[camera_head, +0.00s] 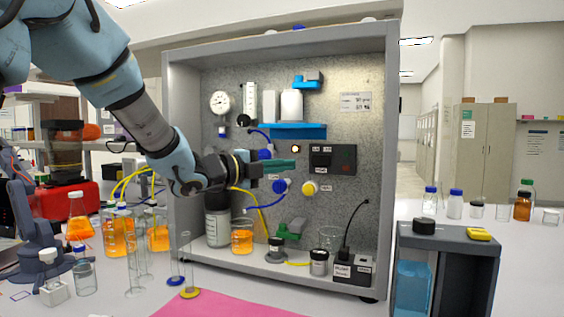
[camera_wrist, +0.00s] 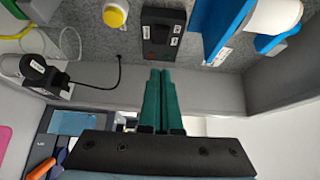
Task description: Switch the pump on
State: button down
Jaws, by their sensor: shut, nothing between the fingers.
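My gripper (camera_head: 291,165) is shut and empty, its green fingers together in front of the rig's back panel, just left of a dark switch box (camera_head: 345,160). In the wrist view the shut fingertips (camera_wrist: 162,72) point toward this box (camera_wrist: 160,38), with a gap seeming to remain. The box carries small white labels and a dark reddish part; its switch position cannot be told. A black and grey unit (camera_head: 352,270) with labels and a black plug and cable stands on the rig floor at right; the plug also shows in the wrist view (camera_wrist: 42,72).
A yellow knob (camera_head: 309,188) and blue knob (camera_head: 280,186) sit below my fingers; the yellow one shows in the wrist view (camera_wrist: 115,14). A blue shelf (camera_head: 298,131) juts out above. The grey cabinet wall (camera_head: 384,200) bounds the right side. Glassware (camera_head: 118,235) stands at left.

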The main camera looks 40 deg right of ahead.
jog(key=p, duration=0.3)
send_near(315, 160)
jog(key=s+d, duration=0.3)
jog(key=d, duration=0.1)
jog(key=shift+w+d+p, duration=0.8)
jog(key=shift+w+d, duration=0.25)
jog(key=shift+d, duration=0.2)
jog(key=shift+w, duration=0.1)
jog(key=shift+w+d+r+m+g, duration=0.1)
jog(key=shift+w+d+m+g, duration=0.15)
jog(key=shift+w+m+g, duration=0.35)
jog(key=shift+s+g, duration=0.2)
jog(key=shift+g, duration=0.1)
jog(key=shift+s, duration=0.1)
